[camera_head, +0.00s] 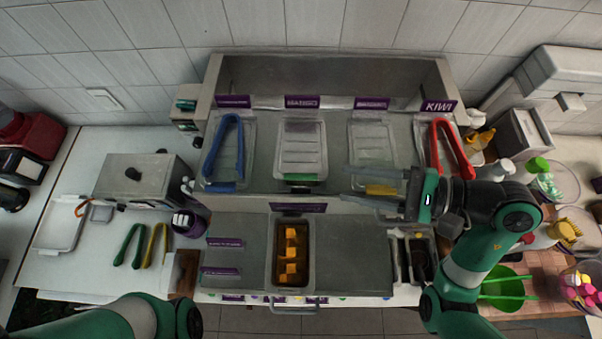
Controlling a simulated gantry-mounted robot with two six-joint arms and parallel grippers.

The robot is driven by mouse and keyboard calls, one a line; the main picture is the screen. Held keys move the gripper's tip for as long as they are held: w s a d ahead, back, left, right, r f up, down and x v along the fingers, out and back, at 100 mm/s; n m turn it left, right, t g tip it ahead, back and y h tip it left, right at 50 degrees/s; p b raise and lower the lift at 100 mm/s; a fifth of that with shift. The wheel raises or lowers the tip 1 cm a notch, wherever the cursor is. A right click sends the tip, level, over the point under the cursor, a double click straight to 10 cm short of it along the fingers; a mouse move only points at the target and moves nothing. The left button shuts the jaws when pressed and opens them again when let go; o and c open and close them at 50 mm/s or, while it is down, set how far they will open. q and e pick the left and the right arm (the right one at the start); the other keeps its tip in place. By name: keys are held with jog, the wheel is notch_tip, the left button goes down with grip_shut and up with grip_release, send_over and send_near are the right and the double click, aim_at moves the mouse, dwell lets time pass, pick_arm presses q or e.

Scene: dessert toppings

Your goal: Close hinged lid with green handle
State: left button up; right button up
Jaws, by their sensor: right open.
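The clear lid with a green handle (300,150) is at the middle of the back row of the topping station. Its green handle (298,177) is at the front edge. The lid looks flat over its compartment, but I cannot tell whether it is fully down. My right gripper (345,183) is open and empty, with its fingers pointing left, to the right of the green handle. It overlaps the front of the neighbouring lid with a yellow handle (381,189). I cannot tell whether they touch. My left arm shows at the bottom left, with its gripper out of view.
Blue tongs (226,148) and red tongs (452,148) lie on the outer lids. A container of orange cubes (290,255) sits in the front row. Purple labels, including KIWI (439,106), stand behind the lids. The metal surface (350,255) right of the cubes is clear.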

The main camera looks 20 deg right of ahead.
aim_at(310, 178)
jog(key=p+x, duration=0.1)
jog(key=x, duration=1)
jog(key=shift+s+d, duration=0.1)
grip_shut()
dwell(0.9)
